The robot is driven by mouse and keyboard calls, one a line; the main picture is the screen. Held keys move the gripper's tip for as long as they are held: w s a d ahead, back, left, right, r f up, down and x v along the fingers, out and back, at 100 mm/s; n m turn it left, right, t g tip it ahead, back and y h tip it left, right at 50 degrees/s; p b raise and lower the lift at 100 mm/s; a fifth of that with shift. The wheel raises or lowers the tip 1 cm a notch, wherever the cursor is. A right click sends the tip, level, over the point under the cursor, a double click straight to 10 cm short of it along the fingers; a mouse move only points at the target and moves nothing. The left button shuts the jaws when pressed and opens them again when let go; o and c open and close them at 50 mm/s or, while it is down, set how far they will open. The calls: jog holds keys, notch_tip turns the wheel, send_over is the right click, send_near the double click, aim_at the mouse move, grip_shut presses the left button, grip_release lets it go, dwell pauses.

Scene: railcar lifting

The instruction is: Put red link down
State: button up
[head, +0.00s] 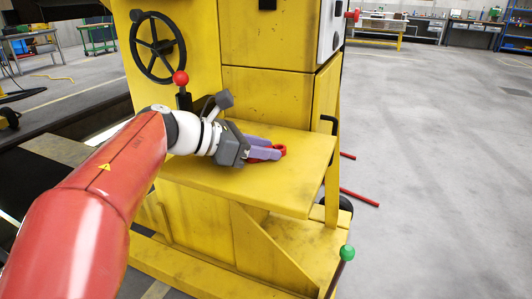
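The red link (280,149) is a small ring-ended piece at the tips of my gripper (268,148). The two purple fingers lie on either side of its red body, and its ring end sticks out past the fingertips. My gripper looks shut on it. The link is over the flat yellow shelf (235,182) of the machine, close to the surface. I cannot tell whether it touches the shelf. Part of the link is hidden between the fingers.
The yellow machine (265,100) rises behind the shelf, with a black handwheel (158,47) and a red-knobbed lever (181,78) at left. A green-knobbed lever (347,253) stands at front right. Red bars (360,198) stick out at right. The grey floor at right is open.

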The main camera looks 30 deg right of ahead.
grip_shut()
